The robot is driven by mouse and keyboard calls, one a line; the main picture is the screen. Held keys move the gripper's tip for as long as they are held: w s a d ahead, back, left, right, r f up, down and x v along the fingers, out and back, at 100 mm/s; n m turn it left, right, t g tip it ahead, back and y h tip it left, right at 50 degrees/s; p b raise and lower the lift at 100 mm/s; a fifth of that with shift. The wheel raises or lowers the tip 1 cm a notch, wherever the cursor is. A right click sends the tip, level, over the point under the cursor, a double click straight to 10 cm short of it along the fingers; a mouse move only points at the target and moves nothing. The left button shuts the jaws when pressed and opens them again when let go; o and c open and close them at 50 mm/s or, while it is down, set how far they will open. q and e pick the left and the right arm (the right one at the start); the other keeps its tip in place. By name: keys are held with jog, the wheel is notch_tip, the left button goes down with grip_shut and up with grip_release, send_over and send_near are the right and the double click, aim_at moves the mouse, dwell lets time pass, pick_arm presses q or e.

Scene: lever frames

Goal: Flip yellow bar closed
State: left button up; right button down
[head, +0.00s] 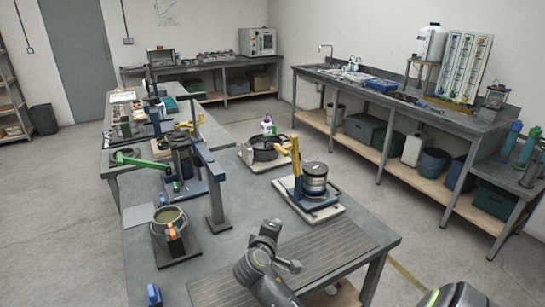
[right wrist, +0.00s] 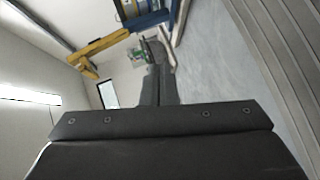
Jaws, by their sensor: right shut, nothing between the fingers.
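The yellow bar (head: 296,158) stands roughly upright on a blue frame, with a short yellow piece jutting left near its top. A dark canister (head: 314,180) sits beside the bar in this frame, on a pale board. My right gripper (head: 274,226) is shut and empty, in front and to the left of the frame, apart from the bar. In the right wrist view the shut fingers (right wrist: 158,85) point ahead, and the yellow bar (right wrist: 100,45) crosses the upper left beyond them. My left gripper is not in view.
A ribbed mat (head: 290,275) covers the near table. A black pan (head: 265,147) sits behind the yellow bar's frame. A green lever (head: 140,161) is farther left.

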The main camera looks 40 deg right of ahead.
jog(key=w+r+n+t+h, duration=0.2)
jog(key=w+r+n+h, duration=0.1)
jog(key=w+r, duration=0.6)
jog(key=shift+w+a+r+h, duration=0.3)
jog(key=shift+a+r, duration=0.15)
jog(key=shift+r, duration=0.5)
